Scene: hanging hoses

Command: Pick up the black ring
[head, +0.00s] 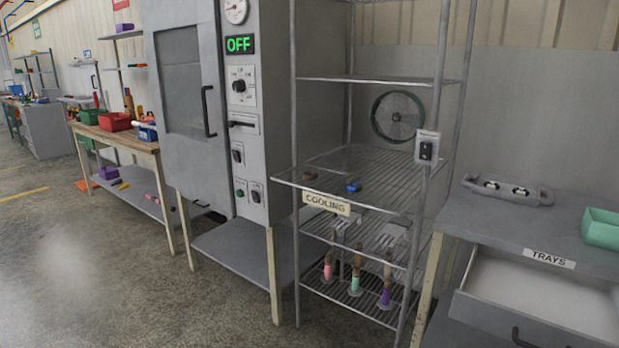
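I cannot make out a black ring for certain. A grey tray with handles (468,182) on the right counter holds two small black-and-white pieces (491,185), too small to tell whether either is a ring. On the cooling rack's wire shelf (385,180) lie a small blue piece (354,187) and a small brown piece (310,175), apart from each other. My gripper is not in view.
The oven cabinet (185,90) reads OFF. Tools with pink, green and purple parts (328,268) stand on the rack's low shelf. A drawer marked TRAYS (540,300) is open at right. A green bin (602,228) sits on the counter.

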